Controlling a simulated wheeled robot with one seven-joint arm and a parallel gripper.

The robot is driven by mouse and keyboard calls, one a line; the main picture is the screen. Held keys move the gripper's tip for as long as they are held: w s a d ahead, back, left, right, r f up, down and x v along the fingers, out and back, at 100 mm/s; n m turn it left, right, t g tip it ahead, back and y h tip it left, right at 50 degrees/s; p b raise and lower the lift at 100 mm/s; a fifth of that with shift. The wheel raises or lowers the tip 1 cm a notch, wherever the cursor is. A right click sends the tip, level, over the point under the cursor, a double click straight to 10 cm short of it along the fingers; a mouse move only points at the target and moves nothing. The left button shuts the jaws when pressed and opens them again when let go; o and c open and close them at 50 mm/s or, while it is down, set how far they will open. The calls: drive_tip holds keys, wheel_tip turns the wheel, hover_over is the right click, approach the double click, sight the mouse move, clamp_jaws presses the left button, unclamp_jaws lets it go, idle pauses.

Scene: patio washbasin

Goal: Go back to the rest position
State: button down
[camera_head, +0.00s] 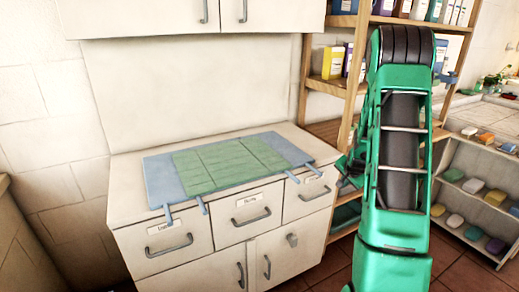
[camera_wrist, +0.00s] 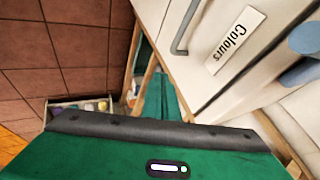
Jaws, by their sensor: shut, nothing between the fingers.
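My gripper (camera_head: 347,172) shows as a small dark shape beside my green arm, just right of the cabinet's right-hand drawer. It is shut and empty, and my arm partly hides it. In the wrist view, a drawer front (camera_wrist: 208,68) labelled "Colours" is close by, with its grey handle (camera_wrist: 184,28).
A white cabinet (camera_head: 190,275) has three shut drawers. A blue cloth (camera_head: 160,181) and a green cloth (camera_head: 230,163) lie on top. A wooden shelf (camera_head: 345,22) holds bottles behind my arm. A low rack (camera_head: 480,205) with coloured soaps stands right. Tiled floor (camera_wrist: 75,45) shows left.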

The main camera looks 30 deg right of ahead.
drive_tip(key=s+a+r+n+g+y, duration=0.2)
drive_tip(key=s+a+r+n, duration=0.2)
drive_tip(key=s+a+r, duration=0.55)
drive_tip(key=s+a+r+n+g+y, duration=0.1)
drive_tip(key=s+a+r+n+g, duration=0.15)
drive_tip(key=s+a+r, duration=0.7)
drive_tip(key=s+a+f+n+g+y, duration=0.1)
drive_tip(key=s+a+n, duration=0.2)
drive_tip(key=s+a, duration=0.9)
drive_tip(key=shift+s+a+f+n+y, duration=0.35)
drive_tip(key=shift+s+a+y, duration=0.05)
drive_tip(key=shift+a, duration=0.2)
